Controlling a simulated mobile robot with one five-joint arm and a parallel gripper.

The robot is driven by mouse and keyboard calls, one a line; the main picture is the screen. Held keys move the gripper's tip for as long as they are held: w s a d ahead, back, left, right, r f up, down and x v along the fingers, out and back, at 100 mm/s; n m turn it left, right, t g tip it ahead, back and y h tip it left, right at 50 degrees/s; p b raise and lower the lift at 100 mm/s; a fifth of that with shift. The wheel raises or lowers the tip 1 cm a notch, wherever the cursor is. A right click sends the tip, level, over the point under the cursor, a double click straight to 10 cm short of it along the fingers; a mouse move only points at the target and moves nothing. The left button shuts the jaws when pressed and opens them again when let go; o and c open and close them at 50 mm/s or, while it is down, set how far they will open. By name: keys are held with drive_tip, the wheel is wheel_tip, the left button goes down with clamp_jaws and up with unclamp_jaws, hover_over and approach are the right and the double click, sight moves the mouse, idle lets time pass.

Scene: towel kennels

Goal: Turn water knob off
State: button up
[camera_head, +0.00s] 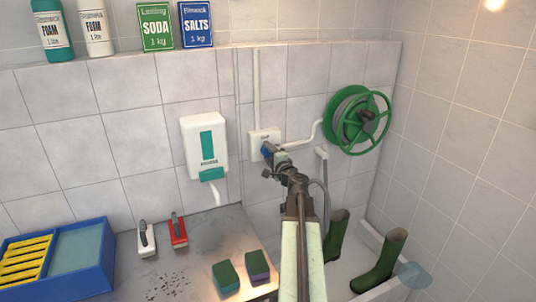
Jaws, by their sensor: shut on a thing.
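The water knob (267,149) shows as a small blue piece just below a white wall box (264,135) with a pipe running up from it. My gripper (273,159) reaches up to the wall from the lower middle of the picture and is shut on the knob. The fingers and wrist cover much of the knob, so its turn angle cannot be told.
A green hose reel (358,120) is on the wall to the right. A white dispenser (205,146) hangs left of my gripper. Below are a counter (205,240) with sponges (226,277) and brushes (178,230), a blue tray (107,262) and green boots (381,263).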

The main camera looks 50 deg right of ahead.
drive_tip(key=o, duration=1.3)
drive_tip(key=shift+w, duration=0.1)
drive_tip(key=shift+o, duration=0.2)
drive_tip(key=v, duration=0.8)
